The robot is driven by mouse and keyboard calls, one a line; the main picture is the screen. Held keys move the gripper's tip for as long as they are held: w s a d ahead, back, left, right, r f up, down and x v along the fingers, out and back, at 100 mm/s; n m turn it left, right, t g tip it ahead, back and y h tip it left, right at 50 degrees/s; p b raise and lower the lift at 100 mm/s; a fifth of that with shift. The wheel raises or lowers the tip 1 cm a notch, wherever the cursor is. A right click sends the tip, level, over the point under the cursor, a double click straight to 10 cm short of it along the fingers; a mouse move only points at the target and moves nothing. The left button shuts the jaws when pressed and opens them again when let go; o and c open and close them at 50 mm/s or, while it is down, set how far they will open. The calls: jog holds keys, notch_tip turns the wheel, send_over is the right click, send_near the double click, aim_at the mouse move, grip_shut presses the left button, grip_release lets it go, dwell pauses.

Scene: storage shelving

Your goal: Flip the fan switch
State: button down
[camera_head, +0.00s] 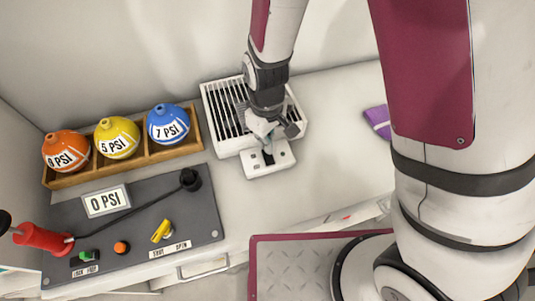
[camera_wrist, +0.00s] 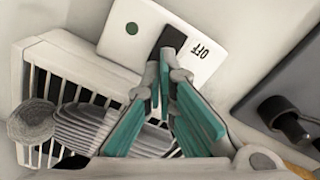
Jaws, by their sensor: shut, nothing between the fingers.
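The fan (camera_head: 215,105) is a white box with dark slats on the counter against the wall; it also shows at left in the wrist view (camera_wrist: 35,50). The white switch plate (camera_head: 283,160) is at its front. In the wrist view the plate (camera_wrist: 128,48) bears a green dot, an "OFF" label and a black switch (camera_wrist: 172,38) between them. My gripper (camera_head: 266,143) is over the plate, shut and empty. Its teal-padded fingertips (camera_wrist: 166,72) are at the near end of the black switch and partly hide it. I cannot tell whether they touch it.
A wooden rack (camera_head: 132,163) holds orange, yellow and blue balls with PSI labels. A dark panel (camera_head: 150,190) has a "0 PSI" sign, a red-handled pump, knobs and a hose. A purple cloth-like item (camera_head: 376,118) lies at right. The counter between is clear.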

jog(key=shift+f+b, duration=0.6)
jog(key=shift+f, duration=0.5)
dwell(0.5)
jog(key=shift+r+p, duration=2.35)
jog(key=shift+r, duration=1.15)
